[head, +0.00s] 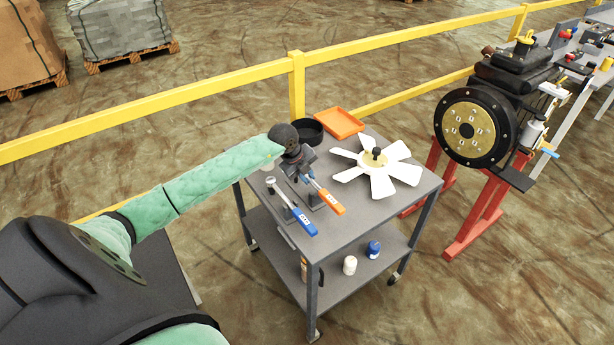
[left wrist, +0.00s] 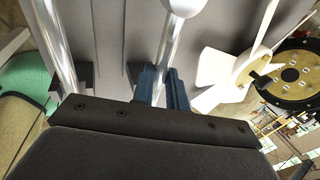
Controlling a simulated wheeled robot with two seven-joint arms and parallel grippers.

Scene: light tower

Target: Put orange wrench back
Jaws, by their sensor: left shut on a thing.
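The orange wrench (head: 329,200) has an orange handle and a metal shaft, and is over the left part of the grey cart top. My left gripper (head: 303,172) is shut on its shaft; in the left wrist view, blue fingers (left wrist: 163,90) close around a silver shaft (left wrist: 172,48). The orange handle points toward the cart's front, near a small dark holder (head: 315,201). I cannot tell whether the wrench rests in it. A blue-handled wrench (head: 302,222) lies to the left in a similar holder (head: 287,214). My right gripper is not in view.
On the cart (head: 356,222) are a white fan (head: 380,180), an orange tray (head: 340,123) and a black bowl (head: 308,131). White (head: 350,265) and blue (head: 374,249) containers stand on the lower shelf. A yellow railing (head: 220,93) runs behind; an engine (head: 480,128) stands right.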

